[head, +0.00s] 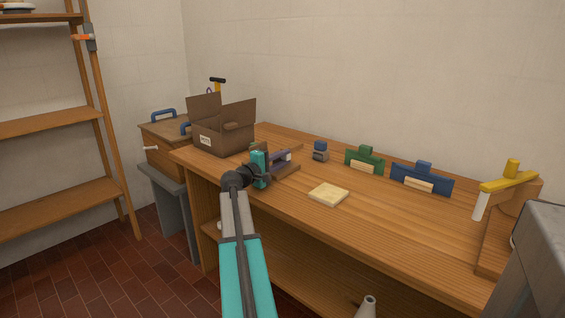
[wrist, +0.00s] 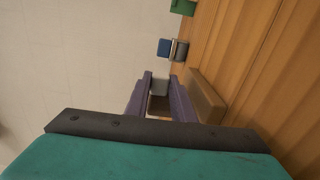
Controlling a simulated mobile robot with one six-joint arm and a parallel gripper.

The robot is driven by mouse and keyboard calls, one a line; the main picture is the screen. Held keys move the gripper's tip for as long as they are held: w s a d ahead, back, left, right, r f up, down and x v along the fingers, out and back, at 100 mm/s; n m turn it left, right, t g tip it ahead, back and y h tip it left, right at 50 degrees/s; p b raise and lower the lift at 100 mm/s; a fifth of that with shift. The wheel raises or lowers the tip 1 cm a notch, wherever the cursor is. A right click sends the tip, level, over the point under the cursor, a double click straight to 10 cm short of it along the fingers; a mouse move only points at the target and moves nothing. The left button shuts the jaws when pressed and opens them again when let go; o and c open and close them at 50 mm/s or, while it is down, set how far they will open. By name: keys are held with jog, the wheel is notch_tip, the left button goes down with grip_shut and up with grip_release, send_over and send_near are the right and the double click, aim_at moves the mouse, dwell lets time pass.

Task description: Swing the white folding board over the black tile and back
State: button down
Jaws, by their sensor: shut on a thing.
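My gripper (head: 286,157) is over the left part of the workbench, its purple fingers pointing right. In the wrist view the fingers (wrist: 160,79) are shut on a small pale grey piece (wrist: 159,87); a dark brown surface shows just behind it. I cannot tell whether this piece belongs to the white folding board. A brown wooden block (wrist: 207,95) lies close beside the fingers; it also shows below them in the head view (head: 285,173). I cannot make out a black tile; the arm and fingers hide part of this spot.
An open cardboard box (head: 223,138) stands left of my gripper. A blue-and-grey block (head: 320,151), a green holder (head: 364,159) and a blue holder (head: 421,179) line the back. A cream pad (head: 328,194) lies in front. A yellow lever (head: 508,182) stands at the right.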

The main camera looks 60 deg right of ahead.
dwell(0.4)
jog(key=c, duration=1.5)
grip_release()
jog(key=shift+a, duration=0.1)
jog(key=p+v, duration=0.1)
jog(key=v, duration=1.2)
jog(key=shift+w+a, duration=0.1)
jog(key=shift+a, duration=0.2)
